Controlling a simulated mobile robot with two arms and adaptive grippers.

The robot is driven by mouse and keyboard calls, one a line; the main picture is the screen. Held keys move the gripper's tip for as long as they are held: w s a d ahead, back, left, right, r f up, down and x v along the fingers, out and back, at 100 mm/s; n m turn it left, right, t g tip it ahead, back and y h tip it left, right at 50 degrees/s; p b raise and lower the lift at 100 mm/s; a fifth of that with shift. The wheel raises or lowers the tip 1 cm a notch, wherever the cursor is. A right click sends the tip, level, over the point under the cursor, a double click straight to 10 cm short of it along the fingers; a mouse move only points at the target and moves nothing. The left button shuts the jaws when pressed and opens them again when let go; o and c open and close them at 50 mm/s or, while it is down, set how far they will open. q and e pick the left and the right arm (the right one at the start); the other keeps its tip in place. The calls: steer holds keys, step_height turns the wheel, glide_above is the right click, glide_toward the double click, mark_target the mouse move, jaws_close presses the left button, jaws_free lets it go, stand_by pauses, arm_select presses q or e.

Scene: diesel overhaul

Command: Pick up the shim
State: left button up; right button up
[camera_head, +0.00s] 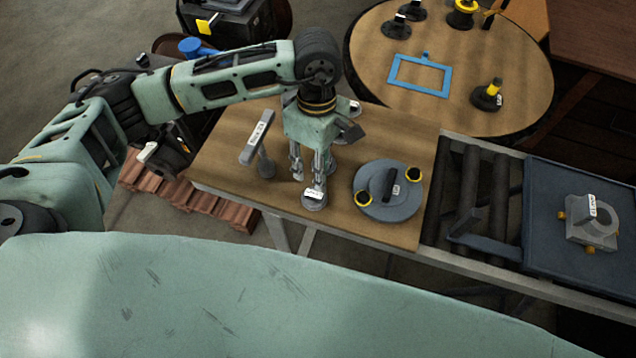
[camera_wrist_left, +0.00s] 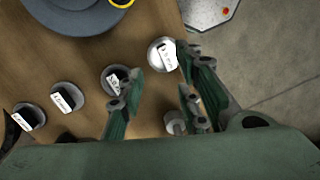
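My left gripper (camera_head: 308,174) points down over the wooden bench, its two fingers apart. In the left wrist view the open gripper (camera_wrist_left: 158,78) has nothing clearly held between its fingers. A small round metal piece with a white label (camera_head: 314,203) sits on the bench just below the fingertips; I take it to be the shim, but its label is too small to read. In the left wrist view a pale labelled disc (camera_wrist_left: 158,62) lies close to the fingertips. Several dark-topped labelled discs, one of them beside the left finger (camera_wrist_left: 110,75), stand in a row. My right gripper is not in view.
A large grey disc with yellow-ringed knobs (camera_head: 389,205) lies to the right of the gripper. A labelled T-shaped part (camera_head: 256,146) stands to its left. A roller conveyor (camera_head: 470,195) adjoins the bench. A round table (camera_head: 440,70) with a blue frame is behind.

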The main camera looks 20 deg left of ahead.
mark_target(315, 191)
arm_select(q)
steer(key=f, duration=0.1)
steer(key=s+f, duration=0.1)
steer(key=f, duration=0.1)
steer(key=shift+s+f+b, duration=0.25)
steer(key=shift+f+b, duration=0.05)
steer(key=shift+f, duration=0.05)
step_height(315, 191, down, 3)
steer(key=shift+s+r+b, duration=0.1)
steer(key=shift+r+b, duration=0.1)
steer(key=shift+b, duration=0.2)
steer(key=shift+f, duration=0.1)
steer(key=c, duration=0.4)
jaws_close()
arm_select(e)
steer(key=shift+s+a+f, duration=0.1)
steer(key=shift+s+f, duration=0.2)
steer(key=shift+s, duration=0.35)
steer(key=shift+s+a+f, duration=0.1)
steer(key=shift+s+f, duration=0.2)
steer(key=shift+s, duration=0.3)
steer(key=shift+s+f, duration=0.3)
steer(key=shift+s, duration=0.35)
